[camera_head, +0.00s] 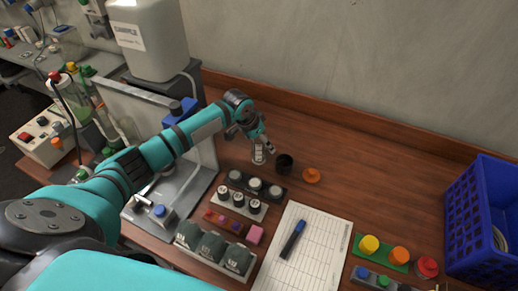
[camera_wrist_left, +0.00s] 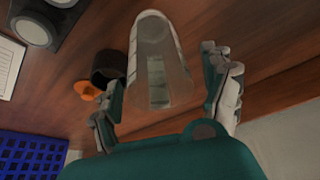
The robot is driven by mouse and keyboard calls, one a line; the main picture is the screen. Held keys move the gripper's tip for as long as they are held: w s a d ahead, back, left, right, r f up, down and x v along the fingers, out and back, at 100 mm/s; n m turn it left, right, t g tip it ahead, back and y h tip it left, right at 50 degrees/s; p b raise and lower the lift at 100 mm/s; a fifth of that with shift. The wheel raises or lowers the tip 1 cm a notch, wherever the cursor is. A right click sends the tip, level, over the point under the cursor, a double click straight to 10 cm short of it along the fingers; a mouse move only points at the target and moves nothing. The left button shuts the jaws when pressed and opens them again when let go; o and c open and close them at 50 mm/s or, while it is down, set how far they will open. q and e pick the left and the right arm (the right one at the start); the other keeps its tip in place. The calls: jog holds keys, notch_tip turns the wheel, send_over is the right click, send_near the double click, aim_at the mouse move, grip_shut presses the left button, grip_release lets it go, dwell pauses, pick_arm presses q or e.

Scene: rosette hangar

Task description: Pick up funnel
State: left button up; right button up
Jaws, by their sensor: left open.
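My left gripper (camera_head: 256,137) is above the bench, its fingers pointing down at a small clear glass piece (camera_head: 258,155). In the left wrist view the open fingers of the left gripper (camera_wrist_left: 164,85) stand on either side of this clear, tapered piece (camera_wrist_left: 155,60); gaps show at both sides. A small orange piece (camera_head: 311,175) with a round body lies to the right, past a black cup (camera_head: 284,164); the orange piece (camera_wrist_left: 86,90) is partly behind the cup (camera_wrist_left: 108,68) in the wrist view. I cannot tell for certain which piece is the funnel. My right gripper is not in view.
Racks of round-topped pieces (camera_head: 257,185) stand in front of the gripper. A scale-like metal stand (camera_head: 178,200) is at left, a paper sheet (camera_head: 315,255) with a marker in front, a blue crate (camera_head: 485,215) at right. The bench behind the orange piece is clear.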

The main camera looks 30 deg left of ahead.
pick_arm(q)
jog(key=shift+x, duration=1.2)
jog(key=shift+r, duration=0.1)
jog(key=c, duration=1.4)
